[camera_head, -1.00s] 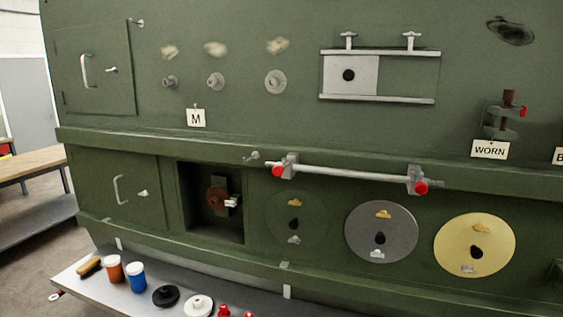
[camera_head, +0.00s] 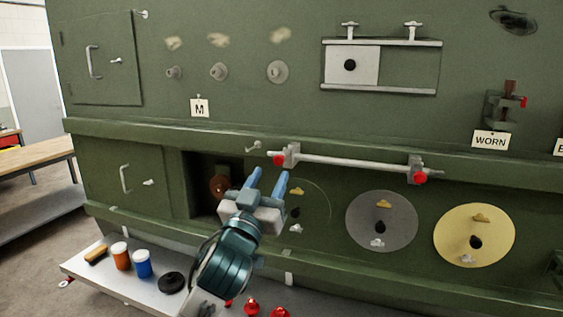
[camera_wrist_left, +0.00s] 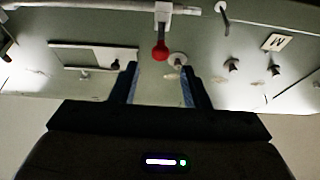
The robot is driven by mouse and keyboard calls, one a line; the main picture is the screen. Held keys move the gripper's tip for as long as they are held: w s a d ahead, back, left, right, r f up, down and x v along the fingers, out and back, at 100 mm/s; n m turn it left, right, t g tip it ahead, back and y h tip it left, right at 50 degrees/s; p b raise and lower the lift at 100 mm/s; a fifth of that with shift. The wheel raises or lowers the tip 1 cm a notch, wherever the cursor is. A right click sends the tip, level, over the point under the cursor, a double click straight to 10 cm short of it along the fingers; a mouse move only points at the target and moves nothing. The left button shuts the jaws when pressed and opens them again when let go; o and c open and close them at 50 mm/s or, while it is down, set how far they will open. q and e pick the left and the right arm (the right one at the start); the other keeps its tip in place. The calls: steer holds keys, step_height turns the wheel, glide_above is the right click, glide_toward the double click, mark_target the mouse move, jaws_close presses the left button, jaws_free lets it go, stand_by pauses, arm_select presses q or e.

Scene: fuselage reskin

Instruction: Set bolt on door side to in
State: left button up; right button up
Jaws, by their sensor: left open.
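A horizontal grey bar (camera_head: 350,171) runs along the green wall's ledge, with a bracket and red knob at each end. The red knob at the door-side end (camera_head: 279,160) sits on its grey bracket (camera_head: 292,156). The other red knob (camera_head: 420,177) is at the right end. My left gripper (camera_head: 269,177) is open and empty, its blue fingertips just below the door-side knob in the head view. In the left wrist view, which looks upside down, that knob (camera_wrist_left: 160,50) appears between and beyond the fingers (camera_wrist_left: 157,85). I see no contact. My right gripper is out of view.
A small hooked pin (camera_head: 254,146) sticks out left of the bracket. An open recess (camera_head: 200,170) lies behind and left of my gripper. Grey (camera_head: 382,222) and yellow (camera_head: 474,235) discs are at the right. A shelf (camera_head: 120,290) with jars runs below.

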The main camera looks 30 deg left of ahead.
mark_target(278, 161)
arm_select(q)
steer(key=p+x, duration=0.4)
steer(key=x, duration=0.3)
steer(key=shift+w+a+r+p, duration=0.1)
steer(key=shift+w+r+p, duration=0.1)
steer(key=shift+p, duration=0.1)
steer(key=shift+w, duration=0.6)
steer(key=shift+a, duration=0.1)
jaws_close()
